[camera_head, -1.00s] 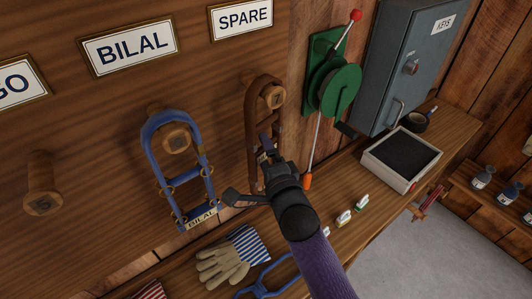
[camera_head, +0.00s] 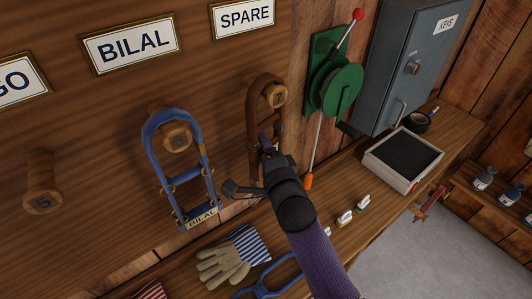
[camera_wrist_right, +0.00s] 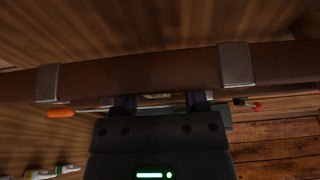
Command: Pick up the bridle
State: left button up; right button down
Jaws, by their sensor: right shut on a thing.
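A brown leather bridle (camera_head: 252,115) hangs in a loop over the wooden peg numbered 7 (camera_head: 275,95), below the SPARE sign (camera_head: 243,17). My right gripper (camera_head: 267,150) is shut on its lower part and hides some of it. In the right wrist view, a brown strap of the bridle (camera_wrist_right: 150,68) with metal bands runs across just beyond my right gripper's fingers (camera_wrist_right: 160,103). A blue bridle (camera_head: 150,143) with a BILAL tag hangs on the peg to the left. My left gripper is not in view.
A green hand-crank reel (camera_head: 340,88) and a grey key cabinet (camera_head: 410,65) are right of the bridle. The shelf below holds a glove (camera_head: 220,262), small bottles and a dark-lined tray (camera_head: 418,183). An empty peg 5 (camera_head: 42,190) is at left.

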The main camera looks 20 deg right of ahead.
jog(key=shift+r, duration=0.65)
notch_tip(320, 180, up, 3)
jog(key=shift+f+p, duration=0.2)
jog(key=shift+p, duration=0.45)
jog(key=s+d, duration=0.3)
jog(key=s, duration=0.5)
jog(key=s+d, duration=0.3)
jog(key=s, duration=0.6)
jog(key=shift+f+p, duration=0.15)
jog(key=shift+p, duration=0.2)
jog(key=shift+d, duration=0.1)
